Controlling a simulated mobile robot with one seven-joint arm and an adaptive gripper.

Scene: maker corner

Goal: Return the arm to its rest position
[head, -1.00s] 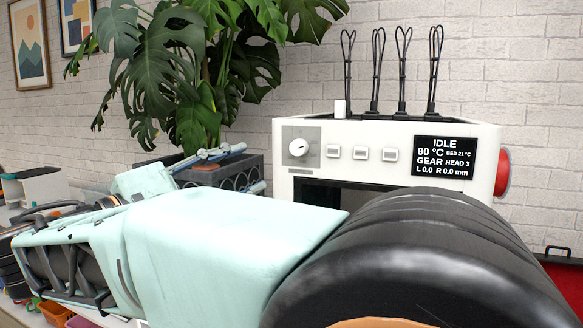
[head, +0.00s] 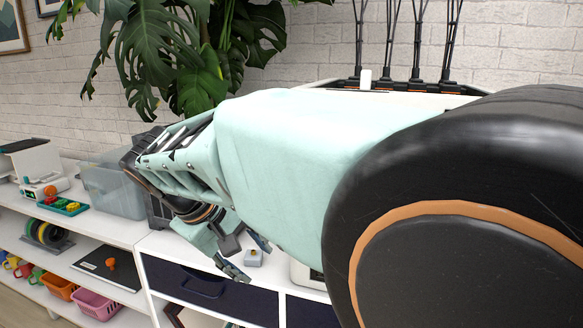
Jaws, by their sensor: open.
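My arm (head: 290,150) stretches across the head view from the large dark joint at the right toward the left. My gripper (head: 250,261) hangs at its far end, pointing down and right, with its two fingers apart and nothing seen between them. It is over or in front of the white cabinet top; the exact gap cannot be told. A small grey block (head: 253,259) with a yellowish top shows by the fingers, apparently on the cabinet top.
The white machine (head: 420,99) behind my arm is mostly hidden. A leafy plant (head: 180,50) stands behind. A clear bin (head: 112,190) and a green tray (head: 66,207) stand left. Coloured baskets (head: 97,303) sit on a low shelf. Dark blue drawers (head: 205,290) are below.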

